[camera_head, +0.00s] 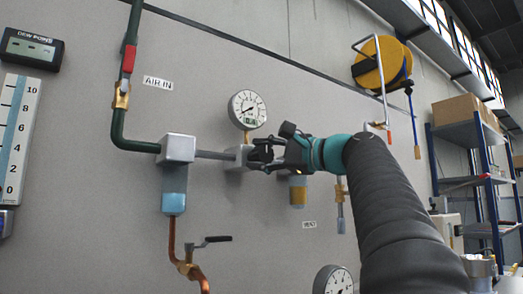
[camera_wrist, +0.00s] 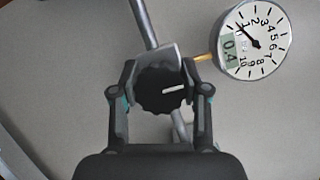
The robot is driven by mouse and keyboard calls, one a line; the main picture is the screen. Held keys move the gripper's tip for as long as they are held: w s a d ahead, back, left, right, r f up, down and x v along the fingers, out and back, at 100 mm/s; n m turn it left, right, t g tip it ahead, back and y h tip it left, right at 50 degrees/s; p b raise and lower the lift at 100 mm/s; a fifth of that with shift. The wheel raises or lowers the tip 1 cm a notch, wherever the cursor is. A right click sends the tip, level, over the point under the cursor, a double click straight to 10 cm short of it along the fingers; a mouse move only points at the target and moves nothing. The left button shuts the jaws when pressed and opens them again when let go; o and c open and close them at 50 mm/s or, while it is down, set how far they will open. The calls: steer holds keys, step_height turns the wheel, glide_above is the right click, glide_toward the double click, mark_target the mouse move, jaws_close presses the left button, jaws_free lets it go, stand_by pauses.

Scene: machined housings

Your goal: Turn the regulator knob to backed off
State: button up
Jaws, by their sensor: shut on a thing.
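The regulator knob (camera_wrist: 160,88) is black with a ribbed rim and a white pointer line, seen in the wrist view. The line points to the right and slightly up. My gripper (camera_wrist: 160,92) has one finger on each side of the knob and is shut on it. In the head view my gripper (camera_head: 262,155) is at the regulator body (camera_head: 238,157), and the knob is hard to tell from the dark fingers. The pressure gauge (camera_wrist: 252,40) reads 0.4 on its small display in the wrist view. The same gauge stands above the regulator in the head view (camera_head: 247,108).
A filter with a blue bowl (camera_head: 174,190) hangs left of the regulator on the wall piping. A brass-coloured bowl (camera_head: 298,194) hangs below my wrist. A red-handled valve (camera_head: 128,60) is at upper left. A second gauge (camera_head: 334,281) is at the bottom. A shelf (camera_head: 470,150) stands at right.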

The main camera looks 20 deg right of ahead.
steer(key=shift+n, duration=0.3)
steer(key=o, duration=1.1)
steer(key=shift+o, duration=0.2)
steer(key=v, duration=1.2)
steer(key=shift+r, duration=0.1)
